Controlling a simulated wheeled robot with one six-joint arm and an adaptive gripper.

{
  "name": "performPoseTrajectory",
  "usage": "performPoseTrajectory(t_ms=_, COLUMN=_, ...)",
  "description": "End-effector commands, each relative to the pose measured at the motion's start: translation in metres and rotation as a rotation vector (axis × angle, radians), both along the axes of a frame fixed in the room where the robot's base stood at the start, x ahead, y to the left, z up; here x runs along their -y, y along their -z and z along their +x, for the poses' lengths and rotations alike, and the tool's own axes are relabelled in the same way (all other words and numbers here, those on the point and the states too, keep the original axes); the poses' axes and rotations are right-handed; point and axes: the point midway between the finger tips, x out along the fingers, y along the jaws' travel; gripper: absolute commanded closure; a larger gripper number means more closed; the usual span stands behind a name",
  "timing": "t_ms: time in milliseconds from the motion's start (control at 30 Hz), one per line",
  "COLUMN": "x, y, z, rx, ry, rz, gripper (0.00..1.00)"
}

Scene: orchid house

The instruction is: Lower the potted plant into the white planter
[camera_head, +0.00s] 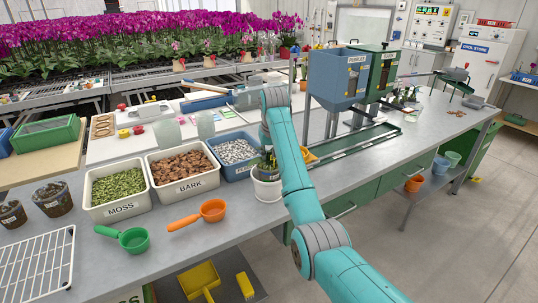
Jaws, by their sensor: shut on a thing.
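The white planter (265,190) stands on the grey bench, just right of the blue tub, and my arm covers its right side. The potted plant (267,162), with green leaves, shows at the planter's mouth, partly behind my arm. A dark strip of its pot shows at the planter's rim; how deep it sits I cannot tell. My gripper (264,138) is mostly hidden behind my teal arm; only a dark part shows beside the leaves. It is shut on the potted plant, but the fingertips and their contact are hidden.
Left of the planter stand the moss tub (116,187), the bark tub (183,170) and a blue tub (235,153). An orange scoop (211,211) and a green scoop (134,239) lie in front. The perlite hopper (338,77) stands behind right.

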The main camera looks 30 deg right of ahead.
Motion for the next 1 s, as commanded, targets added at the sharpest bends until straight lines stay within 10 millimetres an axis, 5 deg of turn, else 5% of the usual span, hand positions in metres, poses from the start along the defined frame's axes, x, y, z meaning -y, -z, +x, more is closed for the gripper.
performPoseTrajectory(t_ms=1000, x=0.000, y=0.017, z=0.000, rx=0.000, ry=0.000, rz=0.000, gripper=0.99)
